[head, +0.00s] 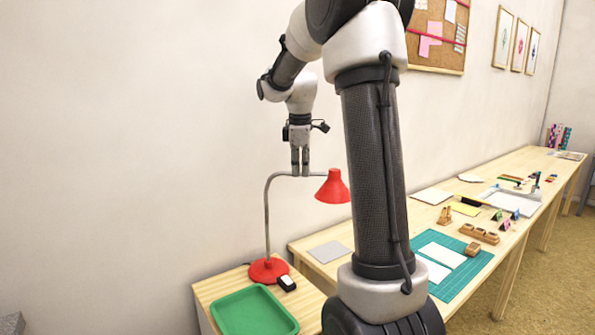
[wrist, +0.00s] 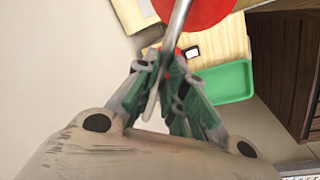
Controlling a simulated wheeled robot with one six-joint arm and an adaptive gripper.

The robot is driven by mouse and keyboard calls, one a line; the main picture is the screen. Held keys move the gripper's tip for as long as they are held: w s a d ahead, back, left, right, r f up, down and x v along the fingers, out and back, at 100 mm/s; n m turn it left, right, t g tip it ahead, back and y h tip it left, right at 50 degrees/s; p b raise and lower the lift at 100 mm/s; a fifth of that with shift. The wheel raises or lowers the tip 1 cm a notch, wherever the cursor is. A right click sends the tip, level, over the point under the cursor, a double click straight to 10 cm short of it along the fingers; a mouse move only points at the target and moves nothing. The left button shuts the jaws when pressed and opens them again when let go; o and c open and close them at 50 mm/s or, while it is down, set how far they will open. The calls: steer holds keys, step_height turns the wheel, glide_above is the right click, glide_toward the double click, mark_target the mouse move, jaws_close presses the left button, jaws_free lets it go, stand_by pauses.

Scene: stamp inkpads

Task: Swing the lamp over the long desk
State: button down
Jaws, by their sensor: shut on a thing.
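The lamp has a red shade (head: 333,187), a grey bent neck (head: 267,212) and a red round base (head: 268,270). Its base stands on a small wooden side table (head: 207,292), and the shade points right, toward the long desk (head: 312,243). My gripper (head: 301,174) points down and is shut on the top stretch of the lamp's neck, left of the shade. In the wrist view the neck runs between the fingers of my gripper (wrist: 170,95), with the red shade (wrist: 192,10) at the top. Part of the long desk is hidden behind my arm.
A green tray (head: 253,312) and a small black-and-white item (head: 287,283) sit by the lamp base. The desk holds a grey sheet (head: 329,252), a green cutting mat (head: 470,268) with papers, wooden stamp blocks (head: 479,234) and other stationery. A wall stands behind.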

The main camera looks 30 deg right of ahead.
steer(key=w+d+n+y, duration=0.1)
steer(key=w+d+n, duration=0.1)
steer(key=w+n, duration=0.4)
steer(key=shift+d+n, duration=0.3)
steer(key=shift+n, duration=0.2)
stand_by(0.3)
steer(key=c, duration=1.5)
jaws_free()
steer(key=r, duration=0.4)
steer(key=s+r, duration=0.1)
steer(key=r, duration=0.3)
steer(key=s+r, duration=0.1)
steer(key=r, duration=0.2)
steer(key=shift+s+r, duration=0.15)
steer(key=shift+r, duration=0.25)
